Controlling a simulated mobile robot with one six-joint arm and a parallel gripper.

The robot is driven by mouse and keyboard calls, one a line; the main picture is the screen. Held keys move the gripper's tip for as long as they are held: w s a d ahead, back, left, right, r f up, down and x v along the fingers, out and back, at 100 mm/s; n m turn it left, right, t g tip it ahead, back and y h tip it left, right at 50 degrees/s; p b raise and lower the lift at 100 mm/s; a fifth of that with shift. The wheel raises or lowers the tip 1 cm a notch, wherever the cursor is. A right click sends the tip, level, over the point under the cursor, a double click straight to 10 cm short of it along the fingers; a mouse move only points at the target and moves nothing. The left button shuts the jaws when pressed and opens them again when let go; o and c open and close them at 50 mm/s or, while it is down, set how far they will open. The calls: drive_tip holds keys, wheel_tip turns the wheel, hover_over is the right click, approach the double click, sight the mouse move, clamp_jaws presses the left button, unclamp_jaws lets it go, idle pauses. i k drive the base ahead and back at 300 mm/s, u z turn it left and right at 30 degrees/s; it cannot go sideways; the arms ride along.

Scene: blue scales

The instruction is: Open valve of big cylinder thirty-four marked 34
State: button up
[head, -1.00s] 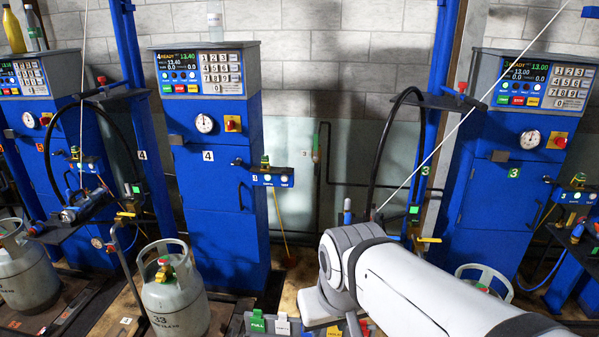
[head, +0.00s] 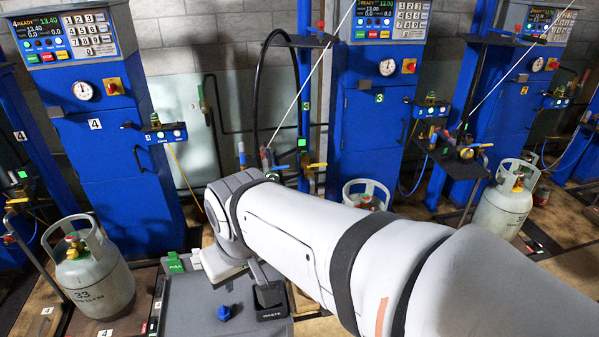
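A grey cylinder with a number that looks like 33 (head: 92,285) stands at the lower left, with its valve inside the collar. A second cylinder (head: 367,190) stands at the foot of the blue cabinet marked 3, mostly hidden behind my arm; no number shows. A third cylinder (head: 503,205) stands upright at the right, its marking too small to read. I cannot tell which one is 34. My arm reaches in from the lower right, its wrist over the grey tray. My gripper's fingers cannot be made out, and no cylinder is seen in its grasp.
The grey tray (head: 185,305) in front carries a green FULL tag (head: 173,263), a blue knob-like piece (head: 225,313) and a black holder (head: 270,303). Blue filling cabinets (head: 115,180) line the wall. A post and slanting cables stand beyond my arm. Open floor shows at right.

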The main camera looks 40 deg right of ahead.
sight(365, 197)
drive_tip(key=u, duration=0.5)
drive_tip(key=k, duration=0.9)
drive_tip(key=z, duration=1.7)
drive_tip(key=i, duration=2.05)
drive_tip(key=u, duration=0.35)
